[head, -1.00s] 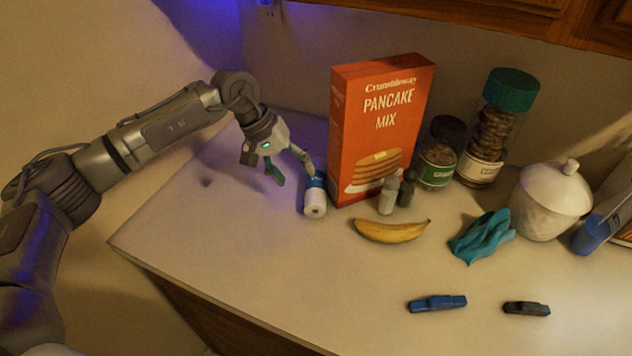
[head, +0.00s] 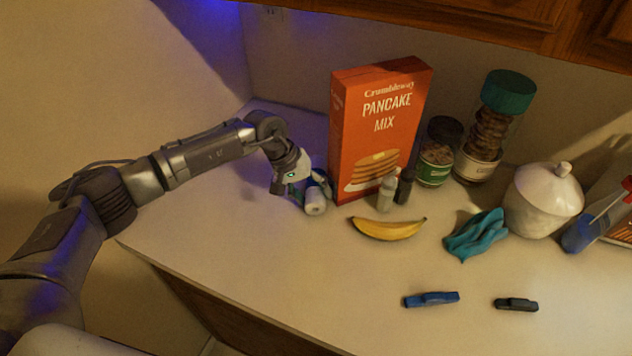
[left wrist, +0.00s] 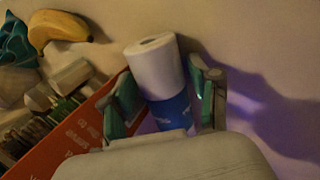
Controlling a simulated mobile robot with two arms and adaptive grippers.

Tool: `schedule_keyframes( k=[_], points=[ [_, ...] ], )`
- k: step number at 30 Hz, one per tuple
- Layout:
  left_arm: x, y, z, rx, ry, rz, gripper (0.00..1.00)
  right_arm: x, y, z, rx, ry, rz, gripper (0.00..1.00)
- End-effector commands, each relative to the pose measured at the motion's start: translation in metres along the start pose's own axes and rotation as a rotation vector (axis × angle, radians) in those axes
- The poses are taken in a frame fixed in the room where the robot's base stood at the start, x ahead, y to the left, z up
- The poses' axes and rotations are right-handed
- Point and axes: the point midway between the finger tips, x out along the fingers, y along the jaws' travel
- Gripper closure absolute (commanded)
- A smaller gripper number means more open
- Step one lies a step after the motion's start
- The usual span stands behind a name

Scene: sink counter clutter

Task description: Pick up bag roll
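The bag roll, a white roll with a blue band, lies on the counter left of the pancake mix box; its white end (head: 315,208) shows in the head view. My left gripper (head: 312,190) is down around it and hides its rear part. In the left wrist view the bag roll (left wrist: 157,68) sits between the two green-padded fingers of my left gripper (left wrist: 167,85). The fingers stand apart on either side, with a narrow gap showing near the blue band. No firm grip is visible. My right gripper is not in view.
The orange pancake mix box (head: 378,130) stands close to the right of the roll. Two small shakers (head: 388,190), a banana (head: 388,228), a teal cloth (head: 476,235), jars (head: 438,155) and a white lidded pot (head: 542,200) are farther right. The counter's left front is clear.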

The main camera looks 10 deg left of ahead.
Motion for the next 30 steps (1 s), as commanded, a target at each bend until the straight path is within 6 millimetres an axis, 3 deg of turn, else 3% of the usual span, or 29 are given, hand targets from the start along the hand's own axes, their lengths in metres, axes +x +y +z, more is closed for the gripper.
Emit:
schedule_keyframes(
  k=[1,9,17,23,30],
  points=[
    [0.0,0.0,0.0,0.0,0.0,0.0,0.51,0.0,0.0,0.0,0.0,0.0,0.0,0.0],
    [-0.001,0.0,0.0,0.0,0.001,0.001,0.96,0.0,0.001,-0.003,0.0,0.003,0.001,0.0],
    [-0.001,0.0,-0.001,0.0,0.001,0.001,0.97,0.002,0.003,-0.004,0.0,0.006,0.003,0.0],
    [-0.007,-0.001,-0.003,0.003,0.004,0.001,0.97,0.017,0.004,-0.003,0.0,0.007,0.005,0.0],
    [-0.043,0.017,-0.003,0.004,0.006,0.003,0.97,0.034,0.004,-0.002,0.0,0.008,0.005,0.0]
  ],
)
